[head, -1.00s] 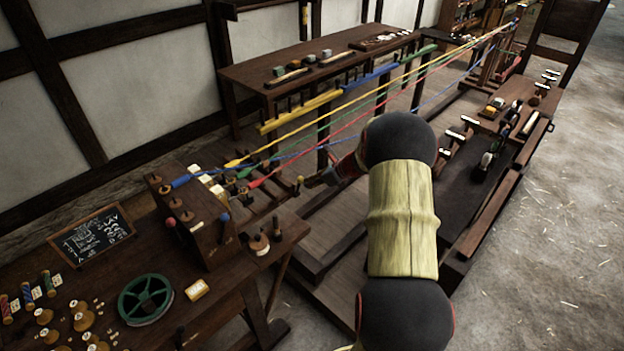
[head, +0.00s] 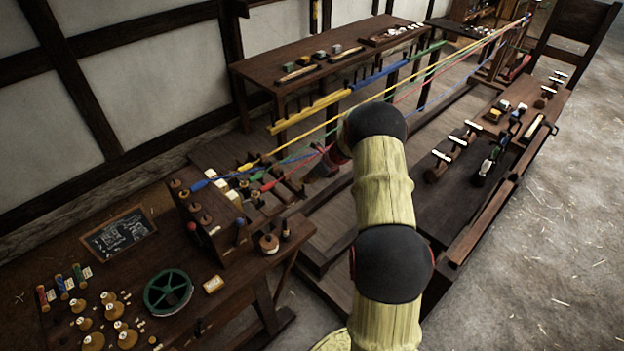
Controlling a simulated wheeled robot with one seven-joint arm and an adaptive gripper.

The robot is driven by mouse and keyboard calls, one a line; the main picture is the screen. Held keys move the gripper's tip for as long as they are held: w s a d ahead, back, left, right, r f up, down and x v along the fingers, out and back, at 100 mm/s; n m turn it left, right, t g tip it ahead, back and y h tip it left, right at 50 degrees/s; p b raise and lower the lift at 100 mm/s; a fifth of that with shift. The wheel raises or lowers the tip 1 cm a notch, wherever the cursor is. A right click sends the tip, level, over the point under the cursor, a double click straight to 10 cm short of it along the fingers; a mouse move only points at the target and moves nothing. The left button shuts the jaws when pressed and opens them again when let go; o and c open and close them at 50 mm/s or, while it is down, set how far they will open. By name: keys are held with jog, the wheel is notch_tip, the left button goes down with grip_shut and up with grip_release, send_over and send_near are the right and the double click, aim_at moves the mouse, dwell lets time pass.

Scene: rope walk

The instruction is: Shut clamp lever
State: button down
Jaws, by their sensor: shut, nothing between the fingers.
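I cannot tell for sure which part is the clamp lever. A wooden box (head: 212,232) with several pegs on top stands on the near left bench, with a red-knobbed lever (head: 191,228) and a blue-knobbed lever (head: 240,224) on its near face. A small dark device with a green and white part (head: 487,168) stands on the low right bench. My gripper (head: 319,172) shows only as a dark shape left of my arm, by the strands and right of the box. It is shut and empty; its fingertips are mostly hidden, and contact cannot be told.
Yellow, red, green and blue strands (head: 425,85) stretch from the box to the far right. The near bench (head: 225,310) holds a green wheel (head: 168,292), spools and a chalkboard (head: 118,232). A long table (head: 270,70) stands behind. The floor at right (head: 560,250) is clear.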

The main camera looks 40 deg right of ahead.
jog(key=shift+w+a+r+p, duration=0.1)
jog(key=shift+w+p, duration=0.3)
jog(key=shift+w, duration=0.8)
jog(key=shift+w, duration=0.1)
jog(key=w+r+p+v, duration=0.1)
jog(key=v, duration=1.2)
jog(key=shift+w, duration=0.25)
